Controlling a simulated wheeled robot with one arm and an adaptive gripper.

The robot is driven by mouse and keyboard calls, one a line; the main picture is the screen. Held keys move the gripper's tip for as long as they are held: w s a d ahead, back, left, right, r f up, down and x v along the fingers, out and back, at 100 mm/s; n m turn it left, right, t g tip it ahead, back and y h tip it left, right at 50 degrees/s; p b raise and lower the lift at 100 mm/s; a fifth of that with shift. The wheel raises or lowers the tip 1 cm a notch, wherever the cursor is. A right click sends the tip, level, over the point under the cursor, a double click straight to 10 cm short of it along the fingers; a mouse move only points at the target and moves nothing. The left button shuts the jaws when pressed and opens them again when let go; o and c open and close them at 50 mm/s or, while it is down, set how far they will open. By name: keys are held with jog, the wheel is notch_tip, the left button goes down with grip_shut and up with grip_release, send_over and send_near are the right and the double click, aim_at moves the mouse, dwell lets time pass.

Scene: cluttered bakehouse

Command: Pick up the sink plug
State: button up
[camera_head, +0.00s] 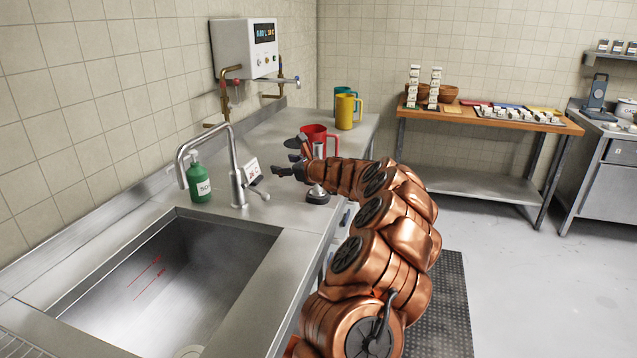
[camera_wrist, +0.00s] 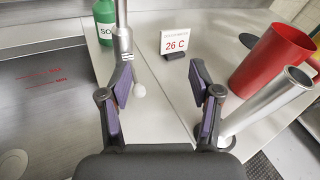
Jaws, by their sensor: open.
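A dark, flat round piece (camera_wrist: 248,41) lies on the steel counter in the wrist view, between the temperature sign and the red jug; it may be the sink plug, but it is too small to be sure. A pale round spot (camera_wrist: 12,163) also shows on the sink floor at the lower left, and I cannot tell whether it is a drain or a plug. My gripper (camera_wrist: 161,74) is open and empty, fingers apart over the counter beside the tap. In the head view my gripper (camera_head: 284,160) is above the counter, right of the tap.
The tap (camera_head: 236,175), green soap bottle (camera_head: 199,182) and sign reading 26 C (camera_wrist: 175,42) stand close by on the left. A red jug (camera_wrist: 268,60) and a slanting-looking silver post (camera_wrist: 266,106) crowd the right. The sink basin (camera_head: 215,240) is open in front.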

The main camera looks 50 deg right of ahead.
jog(key=s+d+f+m+g+h, duration=0.1)
jog(key=s+d+f+m+h, duration=0.15)
jog(key=d, duration=0.45)
jog(key=s+d+f+m+h, duration=0.2)
jog(key=s+d+f+m, duration=0.15)
jog(key=d, duration=0.35)
jog(key=w+d+p, duration=0.1)
jog(key=w+p, duration=0.2)
jog(key=w, duration=0.4)
jog(key=shift+w+d, duration=0.2)
jog(key=shift+w, duration=0.05)
jog(key=shift+c, duration=0.3)
grip_shut()
